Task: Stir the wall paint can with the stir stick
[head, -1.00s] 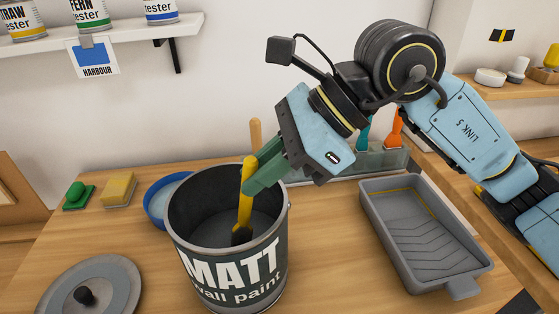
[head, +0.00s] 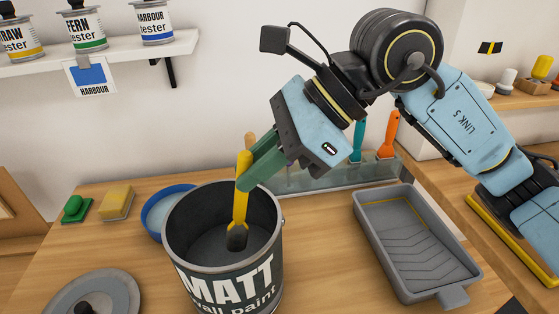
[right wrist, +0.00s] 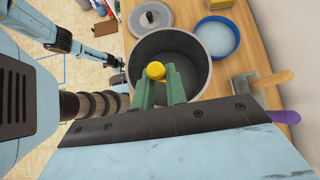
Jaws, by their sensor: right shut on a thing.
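The yellow stir stick (head: 241,195) with a dark lower end is held by my right gripper (head: 258,170), whose green fingers are shut on its upper part. It stands nearly upright inside the open paint can (head: 230,285), labelled "MATT wall paint". Grey paint (head: 212,240) shows low in the can; I cannot tell whether the stick's end touches it. In the right wrist view, the stick's round yellow top (right wrist: 155,71) sits between the fingers, inside the can's rim. My left gripper (right wrist: 112,62) appears small at upper left there, its jaws unclear; it is outside the head view.
A grey lid (head: 90,290) lies left of the can. A blue dish (head: 155,222), a yellow sponge (head: 117,198) and a green scrubber (head: 75,207) are behind left. A grey roller tray (head: 365,225) lies right. A clear holder (head: 340,176) with tools stands behind.

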